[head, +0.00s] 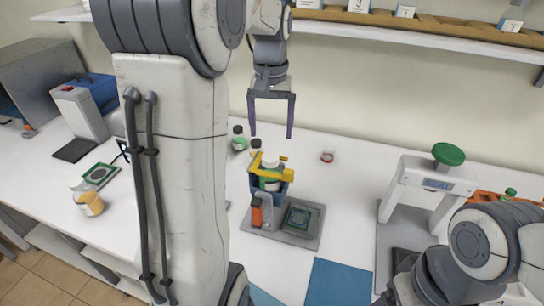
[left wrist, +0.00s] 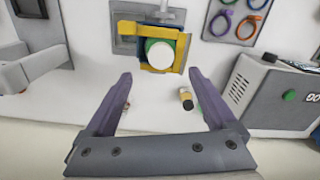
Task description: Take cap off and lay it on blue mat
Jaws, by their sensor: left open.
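A bottle with a green label (head: 270,183) and a white cap (head: 271,161) stands upright in a fixture with a yellow clamp (head: 285,174) around its upper part. In the left wrist view the white cap (left wrist: 160,53) is seen from above inside the yellow clamp. My left gripper (head: 271,136) is open and empty, pointing down, above and apart from the cap; its two fingers also show in the left wrist view (left wrist: 159,76). A blue mat (head: 340,284) lies at the table's front edge. My right arm shows at lower right, but its gripper is out of view.
Small dark-capped bottles (head: 239,138) stand behind the fixture, and a small red-and-white item (head: 327,156) lies to its right. A white press with a green knob (head: 449,154) stands at the right. A shelf (head: 420,38) runs along the wall. White table is clear between fixture and press.

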